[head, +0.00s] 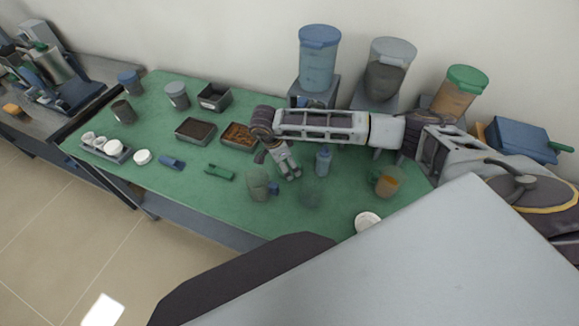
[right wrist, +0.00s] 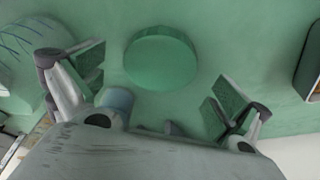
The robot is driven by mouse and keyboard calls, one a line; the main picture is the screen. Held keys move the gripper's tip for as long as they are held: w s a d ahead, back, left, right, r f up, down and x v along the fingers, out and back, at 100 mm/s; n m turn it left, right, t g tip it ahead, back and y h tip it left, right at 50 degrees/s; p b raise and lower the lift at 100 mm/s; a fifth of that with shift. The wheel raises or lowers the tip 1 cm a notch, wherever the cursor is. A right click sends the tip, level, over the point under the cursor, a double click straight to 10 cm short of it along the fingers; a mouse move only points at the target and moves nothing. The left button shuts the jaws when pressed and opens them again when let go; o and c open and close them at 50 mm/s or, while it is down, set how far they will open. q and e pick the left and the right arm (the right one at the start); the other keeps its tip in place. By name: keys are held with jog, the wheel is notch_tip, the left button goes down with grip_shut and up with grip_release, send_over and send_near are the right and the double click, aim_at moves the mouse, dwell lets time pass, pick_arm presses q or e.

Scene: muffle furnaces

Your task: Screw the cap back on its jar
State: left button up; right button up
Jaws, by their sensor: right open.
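My right gripper (head: 288,174) is over the middle of the green table, open and empty, pointing down. In the right wrist view its fingers (right wrist: 160,86) are spread, with a round green disc (right wrist: 160,57) ahead of the gap between them, apart from both. A dim green round thing (head: 311,195) shows right of the gripper in the head view; whether it is the cap is unclear. A jar with orange contents (head: 387,182) stands further right. A clear mug-like vessel (head: 258,187) stands just left of the gripper. My left gripper is out of view.
A small blue bottle (head: 323,162) stands close to the gripper's right. A white round dish (head: 367,221) lies near the front edge. Lidded containers (head: 318,62) stand on stands along the wall. Trays (head: 195,131) and small tools (head: 219,172) lie to the left.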

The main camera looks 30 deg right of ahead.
jog(key=shift+x, duration=0.85)
jog(key=shift+d+f, duration=0.1)
jog(key=shift+f, duration=0.2)
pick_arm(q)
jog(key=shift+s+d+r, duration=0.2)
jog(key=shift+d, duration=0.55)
pick_arm(e)
jog(key=c, duration=0.8)
jog(key=shift+r, duration=0.1)
